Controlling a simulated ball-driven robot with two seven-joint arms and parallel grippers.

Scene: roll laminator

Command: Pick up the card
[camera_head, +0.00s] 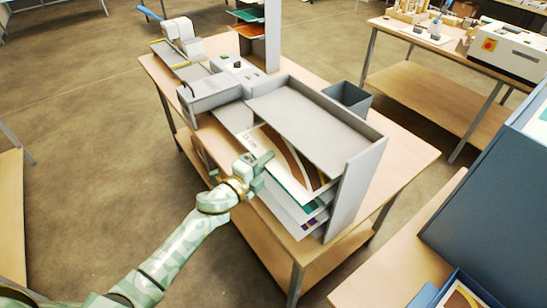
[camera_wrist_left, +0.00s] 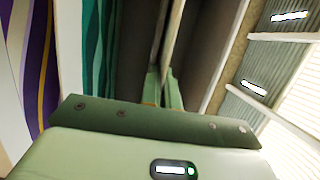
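The card (camera_head: 281,150), a large white sheet with brown and ochre curves, sticks out of an upper level of the grey sorter rack (camera_head: 318,128). My left gripper (camera_head: 262,163) is at the card's near-left edge. In the left wrist view the card shows edge-on as a thin strip (camera_wrist_left: 172,42) running in between the fingers (camera_wrist_left: 165,88), which look closed on it. The far part of the card is hidden inside the rack. My right gripper is not in view.
Teal and purple sheets (camera_head: 308,222) stick out of lower levels, close below the gripper. The rack's side wall (camera_head: 355,190) stands to the right. A dark bin (camera_head: 348,98) and a grey machine (camera_head: 215,90) are nearby. Another table (camera_head: 440,105) stands at the upper right.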

